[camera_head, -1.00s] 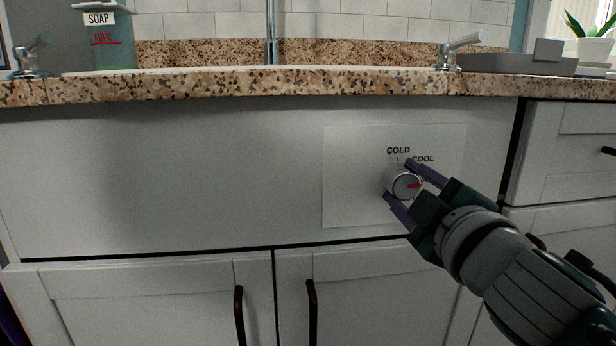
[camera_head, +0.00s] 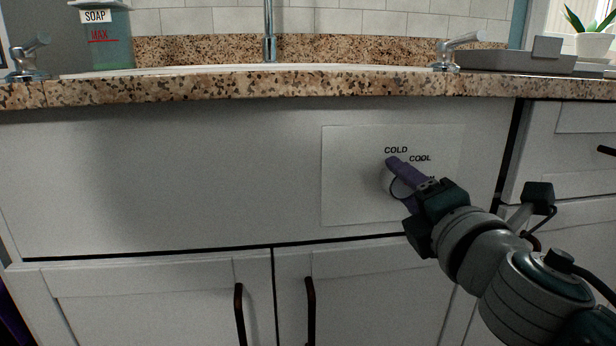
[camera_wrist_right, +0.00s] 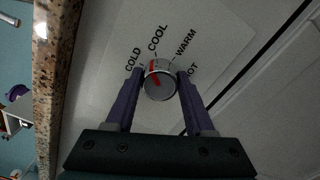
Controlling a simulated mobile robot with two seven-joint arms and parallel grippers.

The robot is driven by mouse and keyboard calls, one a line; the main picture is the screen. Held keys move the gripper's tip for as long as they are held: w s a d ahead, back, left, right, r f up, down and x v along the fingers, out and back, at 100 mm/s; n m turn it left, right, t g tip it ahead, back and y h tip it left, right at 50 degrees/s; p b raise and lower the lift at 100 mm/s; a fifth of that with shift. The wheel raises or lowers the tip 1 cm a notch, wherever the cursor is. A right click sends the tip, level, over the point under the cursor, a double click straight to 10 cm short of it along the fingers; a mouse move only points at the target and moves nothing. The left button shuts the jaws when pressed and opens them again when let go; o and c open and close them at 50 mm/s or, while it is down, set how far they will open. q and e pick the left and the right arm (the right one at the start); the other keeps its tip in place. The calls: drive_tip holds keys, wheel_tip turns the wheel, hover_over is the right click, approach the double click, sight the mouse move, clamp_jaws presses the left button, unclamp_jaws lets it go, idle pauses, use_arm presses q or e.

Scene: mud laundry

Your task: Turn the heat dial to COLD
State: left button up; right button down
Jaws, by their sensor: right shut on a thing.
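The heat dial (camera_head: 385,183) is a small round silver knob on a pale panel (camera_head: 350,180) on the cabinet front. The fingers hide most of it in the head view. My right gripper (camera_head: 397,182) is shut on the dial, one purple finger on each side. In the right wrist view the dial (camera_wrist_right: 161,86) sits between the fingertips of the gripper (camera_wrist_right: 160,80). Its red mark points between COLD (camera_wrist_right: 132,58) and COOL (camera_wrist_right: 157,37), seemingly closer to COOL. My left gripper is not in view.
A speckled stone countertop (camera_head: 300,88) overhangs the panel. Cabinet doors with dark handles (camera_head: 310,310) are below, and drawers are at the right. A soap bottle (camera_head: 105,35), a tap (camera_head: 268,35) and a grey tray (camera_head: 515,62) are on top.

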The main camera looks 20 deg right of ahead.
drive_tip(key=n+p, duration=0.1)
drive_tip(key=n, duration=0.4)
drive_tip(key=shift+r, duration=0.1)
drive_tip(key=shift+n, duration=1)
drive_tip(key=shift+c, duration=1.3)
unclamp_jaws()
drive_tip(key=shift+s+a, duration=0.1)
